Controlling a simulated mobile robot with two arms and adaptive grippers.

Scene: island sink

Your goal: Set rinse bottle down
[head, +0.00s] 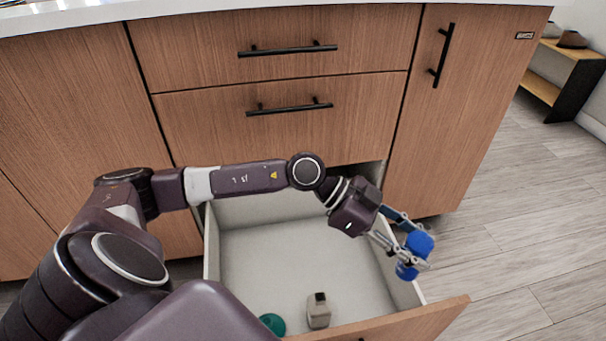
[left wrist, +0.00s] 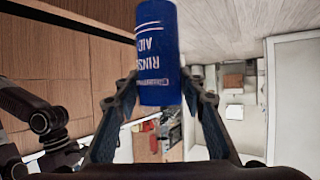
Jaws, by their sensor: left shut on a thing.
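The rinse bottle (head: 418,243) is blue. In the left wrist view the bottle (left wrist: 158,55) shows white lettering that reads "RINSE AID". My left gripper (head: 408,250) is shut on it, with a finger on each side. It holds the bottle above the right side wall of the open drawer (head: 290,215); the exact height is hard to tell. My left gripper's fingers (left wrist: 160,100) also show in the left wrist view. My right gripper is not in view.
A beige item (head: 318,311) and a green round item (head: 272,324) lie near the drawer's front. The rest of the drawer floor is bare. Cabinet fronts (head: 280,130) with black handles stand behind. Open floor (head: 520,240) lies to the right.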

